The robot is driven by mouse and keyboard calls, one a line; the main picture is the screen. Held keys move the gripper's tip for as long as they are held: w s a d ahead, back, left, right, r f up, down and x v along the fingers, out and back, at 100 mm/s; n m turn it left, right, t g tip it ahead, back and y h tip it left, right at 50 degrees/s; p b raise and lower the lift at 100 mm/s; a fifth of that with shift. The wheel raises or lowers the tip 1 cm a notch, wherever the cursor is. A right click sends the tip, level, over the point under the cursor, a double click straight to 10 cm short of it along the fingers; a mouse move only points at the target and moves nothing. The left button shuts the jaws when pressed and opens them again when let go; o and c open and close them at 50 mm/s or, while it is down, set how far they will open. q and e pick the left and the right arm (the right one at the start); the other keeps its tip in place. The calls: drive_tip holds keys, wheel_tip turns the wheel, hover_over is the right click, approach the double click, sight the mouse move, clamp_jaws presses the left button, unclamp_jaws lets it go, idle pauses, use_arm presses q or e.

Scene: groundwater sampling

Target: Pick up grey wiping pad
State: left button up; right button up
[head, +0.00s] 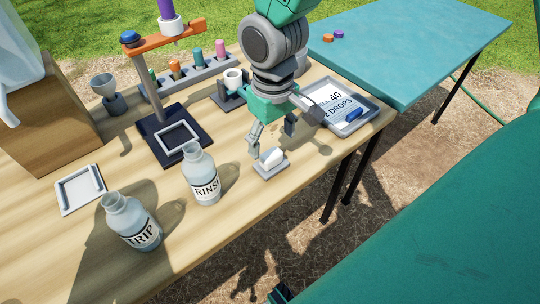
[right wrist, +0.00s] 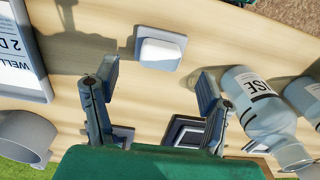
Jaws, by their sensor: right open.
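A small pale block, which looks like the wiping pad (head: 272,157), sits in a shallow grey holder (head: 270,173) near the front edge of the wooden table. The pad (right wrist: 160,51) also shows in the right wrist view, lying in its holder (right wrist: 140,44) just beyond the fingertips. My right gripper (head: 272,132) is open and empty above and behind the pad, fingers pointing down. In the right wrist view, the pad lies roughly between the lines of the spread fingers (right wrist: 158,80), apart from both. My left gripper is not in view.
The RINSE bottle (head: 206,180) stands left of the pad, with another labelled bottle (head: 132,222) farther left. A framed stand (head: 180,148) is behind them. A tray with a labelled card (head: 345,122) lies right of the gripper. Bare wood surrounds the pad's holder.

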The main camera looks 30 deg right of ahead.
sight(271, 153)
wheel_tip(271, 153, down, 5)
drive_tip(key=shift+w+f+b, duration=0.15)
drive_tip(key=shift+f+b, duration=0.05)
drive_tip(key=shift+b, duration=0.8)
drive_tip(key=shift+r, duration=0.1)
drive_tip(key=c, duration=1.1)
drive_tip(key=shift+c, duration=0.2)
wheel_tip(271, 153, up, 10)
drive_tip(key=p, duration=0.3)
drive_tip(key=o, duration=0.5)
drive_tip(key=c, duration=0.5)
